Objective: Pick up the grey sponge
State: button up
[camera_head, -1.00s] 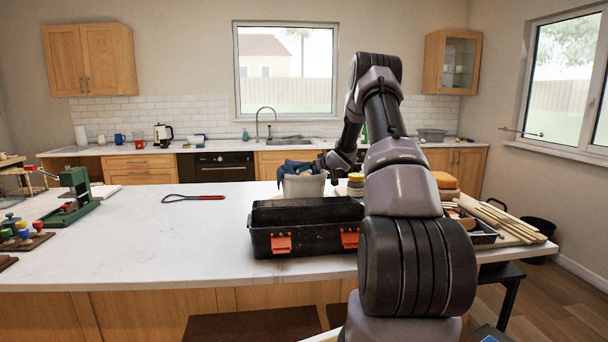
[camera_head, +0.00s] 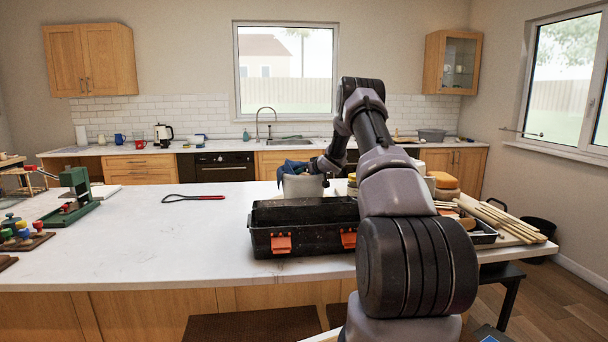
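I cannot make out a grey sponge in this view. An orange-yellow sponge-like block (camera_head: 443,180) lies on a stack at the right of the counter, partly behind my arm. My arm reaches forward over the counter and bends down to the left. Its end, with my gripper (camera_head: 322,168), is small and dark at the right rim of a grey bucket (camera_head: 303,188). Dark blue cloth (camera_head: 292,169) hangs over the bucket's rim. The fingers do not show clearly, so I cannot tell whether they are open or hold anything.
A black toolbox (camera_head: 300,240) with orange latches stands in front of the bucket. Wooden sticks (camera_head: 510,225) and a dark tray (camera_head: 483,236) lie at the right. A red-handled tool (camera_head: 195,198) and a green press (camera_head: 76,190) are at the left. The counter's left middle is clear.

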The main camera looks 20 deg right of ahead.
jog(key=shift+r, duration=0.1)
jog(key=shift+c, duration=0.2)
notch_tip(320, 180, up, 10)
jog(key=shift+f, duration=0.1)
dwell(0.4)
dwell(0.8)
